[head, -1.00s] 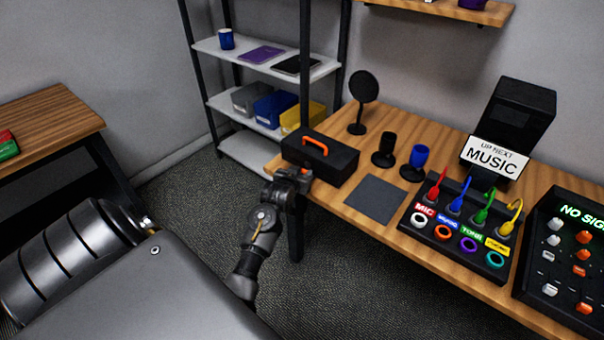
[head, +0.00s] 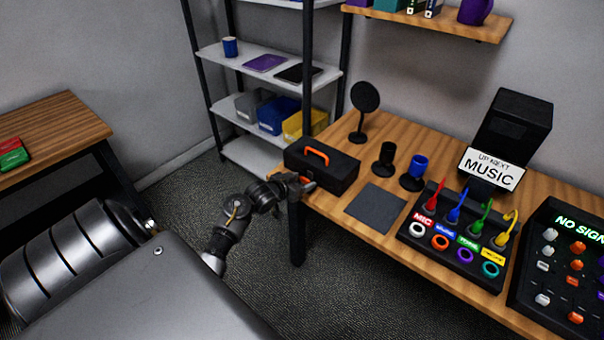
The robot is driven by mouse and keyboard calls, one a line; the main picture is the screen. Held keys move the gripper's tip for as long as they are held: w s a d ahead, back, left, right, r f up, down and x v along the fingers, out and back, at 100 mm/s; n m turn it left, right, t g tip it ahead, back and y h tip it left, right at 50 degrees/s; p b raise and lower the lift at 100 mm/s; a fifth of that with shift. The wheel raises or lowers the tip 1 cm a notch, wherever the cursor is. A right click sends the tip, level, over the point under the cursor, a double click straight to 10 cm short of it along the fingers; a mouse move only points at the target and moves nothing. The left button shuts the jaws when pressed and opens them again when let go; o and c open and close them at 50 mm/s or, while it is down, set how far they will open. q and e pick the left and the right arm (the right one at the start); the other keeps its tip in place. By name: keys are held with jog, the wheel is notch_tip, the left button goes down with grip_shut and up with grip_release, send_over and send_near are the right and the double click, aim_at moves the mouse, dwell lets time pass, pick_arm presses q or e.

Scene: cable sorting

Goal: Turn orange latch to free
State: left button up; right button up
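A black case (head: 338,172) with an orange handle (head: 314,154) on its lid stands closed at the left end of the wooden desk. A small patch of orange, likely the latch (head: 303,180), shows on its front face beside my gripper. My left gripper (head: 306,185) is at the front left of the case, at the latch, touching or very close to it. The fingers are small and dark, so I cannot tell whether they are open or shut on the latch. My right gripper is not in view.
A grey mat (head: 375,204) lies right of the case, with two small stands behind it. A cable board (head: 455,240) with coloured plugs and rings and a control panel (head: 565,260) are further right. A shelf rack (head: 265,63) stands behind. The desk's left edge is beside my gripper.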

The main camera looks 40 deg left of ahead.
pick_arm(q)
jog(key=v, duration=1.1)
jog(key=shift+w, duration=0.1)
dwell(0.5)
